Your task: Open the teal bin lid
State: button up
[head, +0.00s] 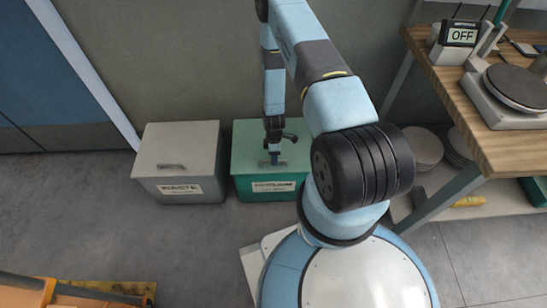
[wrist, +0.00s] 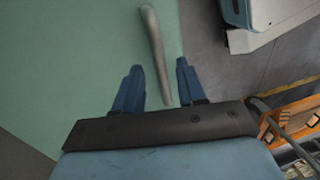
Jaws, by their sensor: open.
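The teal bin (head: 270,189) stands on the floor against the wall, its lid (head: 247,139) shut. A label is on its front, partly too small to read. My gripper (head: 274,160) is over the front part of the lid, pointing down. In the wrist view the teal lid (wrist: 60,60) fills the left side. A grey bar handle (wrist: 155,50) runs between the two blue fingers of my open gripper (wrist: 157,85). The fingers stand on either side of the handle, with a gap on each side. I cannot tell how far the fingertips are above the lid.
A grey bin (head: 180,160) labelled WASTE stands just left of the teal bin. A wooden table (head: 455,85) with a plate device (head: 515,88) is on the right, with stacked plates (head: 422,148) on its lower shelf. Grey floor is free in front of the bins.

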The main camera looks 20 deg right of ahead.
jog(key=shift+f, duration=0.1)
grip_shut()
dwell(0.4)
jog(key=shift+w, duration=0.1)
